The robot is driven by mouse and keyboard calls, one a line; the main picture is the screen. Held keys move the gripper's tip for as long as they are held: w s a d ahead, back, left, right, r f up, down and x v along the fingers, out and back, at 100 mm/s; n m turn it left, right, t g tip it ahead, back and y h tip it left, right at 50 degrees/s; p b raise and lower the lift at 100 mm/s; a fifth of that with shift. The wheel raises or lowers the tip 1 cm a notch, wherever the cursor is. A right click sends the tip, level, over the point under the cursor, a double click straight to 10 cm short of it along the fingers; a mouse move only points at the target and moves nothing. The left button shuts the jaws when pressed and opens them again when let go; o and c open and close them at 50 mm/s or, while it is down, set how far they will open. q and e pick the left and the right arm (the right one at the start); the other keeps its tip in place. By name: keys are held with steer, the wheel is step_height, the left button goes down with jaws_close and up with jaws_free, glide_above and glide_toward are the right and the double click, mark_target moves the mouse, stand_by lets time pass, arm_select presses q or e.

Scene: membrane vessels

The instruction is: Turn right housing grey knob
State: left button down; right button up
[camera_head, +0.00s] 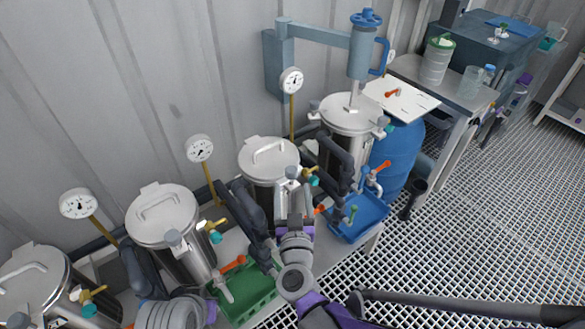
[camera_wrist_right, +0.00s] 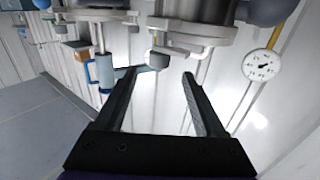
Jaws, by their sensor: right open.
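The right housing (camera_head: 262,155) is a steel vessel with a lidded top and a gauge behind it. Its small grey knob (camera_head: 292,172) sits at the front right of the lid. My right gripper (camera_head: 294,192) reaches up from below, just in front of this knob; its jaws are partly hidden. In the right wrist view my right gripper (camera_wrist_right: 160,74) is open and empty. A pale grey faceted knob (camera_wrist_right: 157,61) shows in line with the gap between the fingertips. Whether either finger touches it I cannot tell. My left gripper is not visible.
Two similar steel housings (camera_head: 160,210) (camera_head: 30,275) stand to the left. Dark pipes (camera_head: 247,215) run close to my right gripper. A green tray (camera_head: 247,299) and a blue tray (camera_head: 368,214) lie below. A steel vessel (camera_head: 348,116) with a blue handwheel stands to the right.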

mark_target(291, 166)
steer(key=w+p, duration=0.1)
steer(key=w, duration=0.9)
steer(key=shift+w+a, duration=0.1)
steer(key=shift+w, duration=0.2)
jaws_close()
